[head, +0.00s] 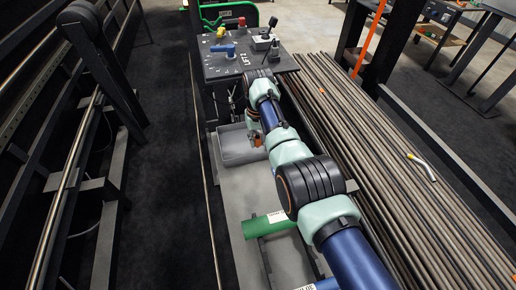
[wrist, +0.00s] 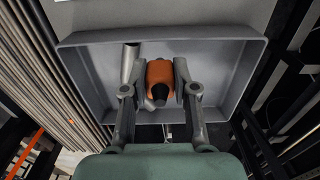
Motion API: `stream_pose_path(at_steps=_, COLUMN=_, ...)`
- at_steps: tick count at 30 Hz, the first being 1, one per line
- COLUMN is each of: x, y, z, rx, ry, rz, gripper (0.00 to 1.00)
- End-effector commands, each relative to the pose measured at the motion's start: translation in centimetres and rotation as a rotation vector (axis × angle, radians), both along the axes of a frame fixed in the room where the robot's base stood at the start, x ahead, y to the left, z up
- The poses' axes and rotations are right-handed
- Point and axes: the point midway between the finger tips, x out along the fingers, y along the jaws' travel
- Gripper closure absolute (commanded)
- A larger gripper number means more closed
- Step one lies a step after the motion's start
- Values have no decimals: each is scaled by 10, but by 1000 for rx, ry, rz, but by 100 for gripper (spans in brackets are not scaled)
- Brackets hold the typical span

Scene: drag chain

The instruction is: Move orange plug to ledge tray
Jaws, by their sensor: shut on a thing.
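The orange plug (wrist: 160,73) has a dark tip and sits between the two fingers of my gripper (wrist: 160,84) in the wrist view. My gripper is shut on it. In the head view my gripper (head: 254,137) is at the right part of the grey tray (head: 236,160), and only a bit of orange shows there, mostly hidden by my arm. In the wrist view the grey tray (wrist: 80,70) lies behind the plug, and a grey metal cylinder (wrist: 130,62) is beside the plug on its left. I cannot tell whether the plug touches the tray floor.
A dark control panel (head: 232,60) with a blue handle (head: 222,50) stands behind the tray. A green cylinder (head: 265,225) lies on the grey ledge (head: 238,190) in front. Long metal rods (head: 385,150) fill the right side. Black rails run along the left.

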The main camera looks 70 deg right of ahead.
Motion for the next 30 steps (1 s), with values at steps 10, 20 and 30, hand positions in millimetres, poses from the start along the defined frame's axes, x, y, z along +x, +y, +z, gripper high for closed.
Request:
stream_pose_path(at_steps=10, x=0, y=0, z=-39, rx=1, ry=1, rz=0, gripper=100)
stream_pose_path(at_steps=20, x=0, y=0, z=-42, rx=2, ry=1, rz=0, gripper=55)
stream_pose_path(at_steps=30, x=0, y=0, z=-40, rx=2, ry=1, rz=0, gripper=47)
